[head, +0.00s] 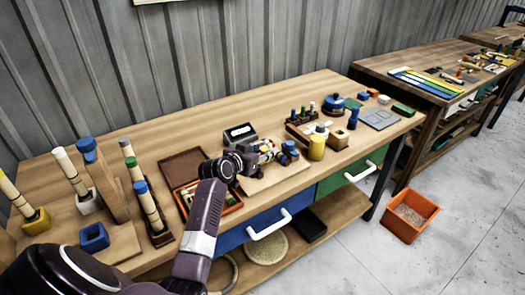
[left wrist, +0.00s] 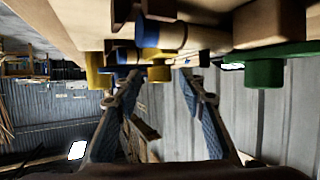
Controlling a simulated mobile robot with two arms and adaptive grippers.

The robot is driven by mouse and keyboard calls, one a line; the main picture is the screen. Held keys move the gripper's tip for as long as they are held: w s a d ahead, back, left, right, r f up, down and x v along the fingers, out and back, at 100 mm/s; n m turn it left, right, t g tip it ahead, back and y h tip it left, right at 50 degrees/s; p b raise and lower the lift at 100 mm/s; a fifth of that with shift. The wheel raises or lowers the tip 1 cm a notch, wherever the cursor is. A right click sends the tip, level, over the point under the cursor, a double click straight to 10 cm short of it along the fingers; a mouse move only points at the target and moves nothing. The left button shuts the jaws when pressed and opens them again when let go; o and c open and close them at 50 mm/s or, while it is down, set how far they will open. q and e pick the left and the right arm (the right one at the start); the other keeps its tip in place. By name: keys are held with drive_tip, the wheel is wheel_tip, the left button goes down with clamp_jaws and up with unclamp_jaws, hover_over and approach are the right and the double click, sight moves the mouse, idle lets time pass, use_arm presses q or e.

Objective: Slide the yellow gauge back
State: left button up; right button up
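My left arm reaches over the bench, and its gripper (head: 262,157) is at a low fixture with blue and yellow parts at the middle of the bench. The left wrist view appears upside down. There the two fingers of the gripper (left wrist: 158,82) are apart, with a small yellow piece (left wrist: 158,72) near the gap between their tips. I cannot tell whether they touch it. Another yellow piece (left wrist: 98,70) is to its left. I cannot tell for sure which one is the gauge. My wrist hides part of the fixture in the head view. My right gripper is not in view.
An open box (head: 226,207) lies left, and upright rods in holders (head: 150,211) stand farther left. A dark display box (head: 240,133) is behind. An orange bin (head: 408,220) stands on the floor.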

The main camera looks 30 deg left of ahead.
use_arm(q)
clamp_jaws()
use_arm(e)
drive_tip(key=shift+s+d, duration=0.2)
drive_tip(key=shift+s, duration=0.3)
use_arm(q)
drive_tip(key=shift+s+d+p, duration=0.15)
drive_tip(key=shift+d+p, duration=0.2)
drive_tip(key=s+d+p, duration=0.1)
drive_tip(key=d, duration=0.1)
drive_tip(key=d+p, duration=0.1)
drive_tip(key=d, duration=0.1)
drive_tip(key=s+d+p, duration=0.1)
drive_tip(key=d, duration=0.1)
drive_tip(key=shift+s+r+p, duration=0.15)
drive_tip(key=shift+s+p, duration=0.15)
drive_tip(key=shift+p, duration=0.1)
drive_tip(key=shift+s+d, duration=0.1)
drive_tip(key=shift+d, duration=0.2)
drive_tip(key=shift+d+f, duration=0.1)
drive_tip(key=shift+f, duration=0.2)
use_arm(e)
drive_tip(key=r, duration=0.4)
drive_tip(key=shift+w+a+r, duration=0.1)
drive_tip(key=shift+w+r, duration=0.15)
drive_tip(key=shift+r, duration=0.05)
